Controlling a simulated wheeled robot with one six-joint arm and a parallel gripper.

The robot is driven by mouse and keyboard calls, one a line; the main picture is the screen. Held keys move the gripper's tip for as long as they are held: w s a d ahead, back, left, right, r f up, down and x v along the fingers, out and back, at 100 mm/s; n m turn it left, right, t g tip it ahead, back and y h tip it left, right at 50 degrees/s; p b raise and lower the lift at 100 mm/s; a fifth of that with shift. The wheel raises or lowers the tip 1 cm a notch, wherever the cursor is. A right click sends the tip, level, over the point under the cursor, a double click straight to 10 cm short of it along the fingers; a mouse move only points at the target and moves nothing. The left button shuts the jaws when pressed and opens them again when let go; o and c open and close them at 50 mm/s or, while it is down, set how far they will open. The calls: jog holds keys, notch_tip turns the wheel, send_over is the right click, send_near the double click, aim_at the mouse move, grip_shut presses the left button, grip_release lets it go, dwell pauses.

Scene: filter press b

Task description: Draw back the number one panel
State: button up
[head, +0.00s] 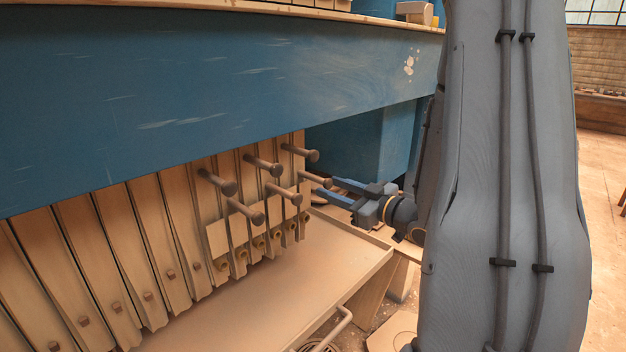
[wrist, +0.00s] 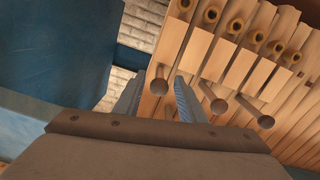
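A row of tan upright press panels hangs under the blue beam, and no number shows on any of them. The end panel (head: 301,222) is nearest my gripper. Several round peg handles stick out from the panels at this end. The nearest handle (head: 314,179) points toward my gripper (head: 326,189). In the wrist view, my gripper (wrist: 160,82) has its two fingers apart. A handle (wrist: 159,84) shows between them, with gaps on both sides, and no contact is visible. I cannot tell how deep it sits between the fingers. My arm hides the area right of the gripper.
The blue beam (head: 200,90) runs low above the panels. A tan tray (head: 270,285) with a raised rim lies below them. Other handles (head: 246,212) stand close by to the left. A blue upright block (head: 365,150) is behind my gripper. Open floor shows at far right.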

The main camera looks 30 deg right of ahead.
aim_at(299, 172)
jog(key=shift+s+r, duration=0.25)
jog(key=shift+r, duration=0.1)
jog(key=shift+w+r, duration=0.15)
jog(key=p+x, duration=0.2)
jog(key=x, duration=0.5)
jog(key=shift+w+a+r, duration=0.1)
jog(key=shift+w+a, duration=0.05)
jog(key=shift+w, duration=0.05)
grip_shut()
